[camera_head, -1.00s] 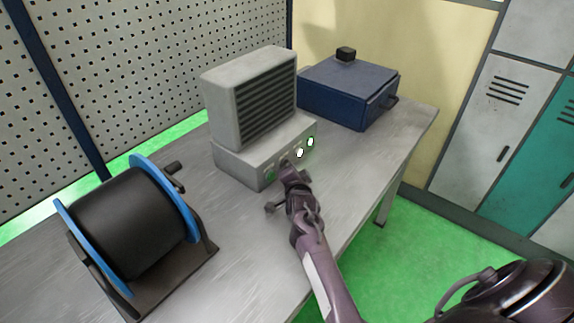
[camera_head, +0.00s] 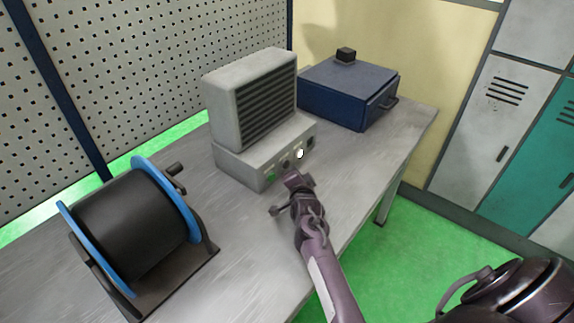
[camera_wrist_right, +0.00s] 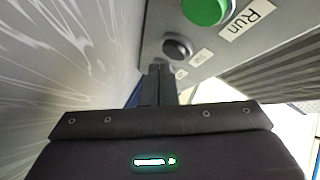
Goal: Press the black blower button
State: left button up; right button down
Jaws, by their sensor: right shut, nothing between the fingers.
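The grey blower unit (camera_head: 250,100) with a slatted front stands on the bench. Its front panel has a green button (camera_head: 271,176) at the left and the black button (camera_head: 286,165) beside it. In the wrist view, the green button (camera_wrist_right: 205,10), labelled "Run", and the black button (camera_wrist_right: 178,45) show close up. My right gripper (camera_head: 292,179) is shut and empty in front of the panel. In the wrist view, its fingertips (camera_wrist_right: 159,72) lie just below the black button, seemingly apart from it. My left gripper is out of view.
A lit white spot (camera_head: 300,153) and a dark square (camera_head: 310,142) sit further right on the panel. A black spool with blue rims (camera_head: 135,225) stands at the left. A blue box (camera_head: 350,92) is behind at the right. The bench between (camera_head: 225,215) is clear.

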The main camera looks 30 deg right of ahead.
jog(key=shift+s+d+r+p, duration=0.1)
jog(key=shift+s+d+p, duration=0.4)
jog(key=shift+s, duration=0.4)
jog(key=shift+s+d+p, duration=0.25)
jog(key=shift+s+p, duration=0.45)
jog(key=shift+s, duration=0.15)
jog(key=shift+s+d, duration=0.25)
jog(key=shift+s, duration=0.35)
